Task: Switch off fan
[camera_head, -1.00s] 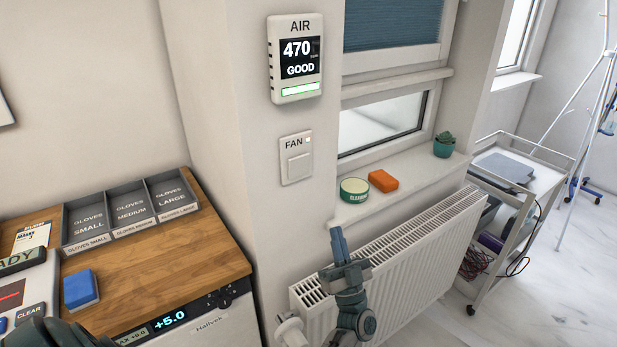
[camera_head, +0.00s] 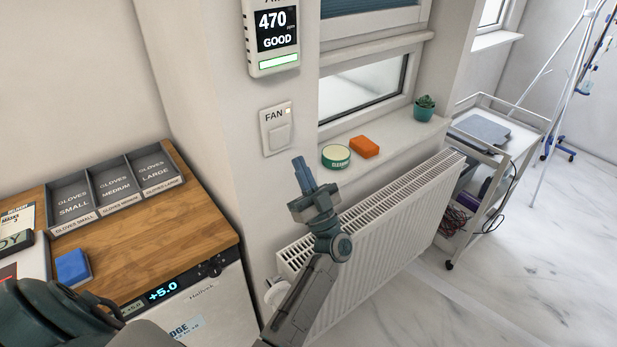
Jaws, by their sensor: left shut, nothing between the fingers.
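The fan switch (camera_head: 278,138) is a white wall plate marked FAN, with a square rocker and a small pale lamp at its upper right that looks lit. It is on the white wall below the air monitor (camera_head: 272,36), which reads 470 GOOD. My left gripper (camera_head: 300,163) is shut and empty, its blue-grey fingers together and pointing up. In the picture its tips are just right of and below the switch plate, apart from it. How far they are from the wall is hard to tell. My right gripper is not in view.
A wooden counter (camera_head: 160,228) with a glove tray (camera_head: 118,190) and blue block (camera_head: 72,267) is left.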

